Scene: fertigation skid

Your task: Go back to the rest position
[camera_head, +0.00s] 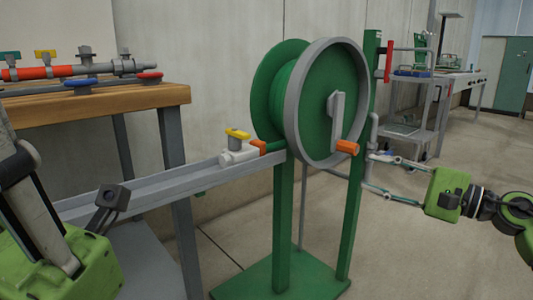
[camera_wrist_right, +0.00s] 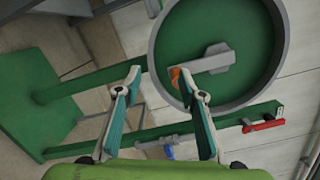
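My right gripper (camera_head: 368,170) reaches in from the right, its fingers pointing left toward the reel. It is open, with nothing between its two fingers, which also show apart in the right wrist view (camera_wrist_right: 163,80). The orange crank handle (camera_head: 347,147) of the green hose reel (camera_head: 318,105) is just left of the upper fingertip.
A yellow-handled valve (camera_head: 238,142) sits at the end of the grey rail (camera_head: 150,190) beside the reel. A wooden bench (camera_head: 110,107) with pipes and valves stands at left. A red-handled valve (camera_head: 389,62) is on the green post. Open floor (camera_head: 450,250) lies at right.

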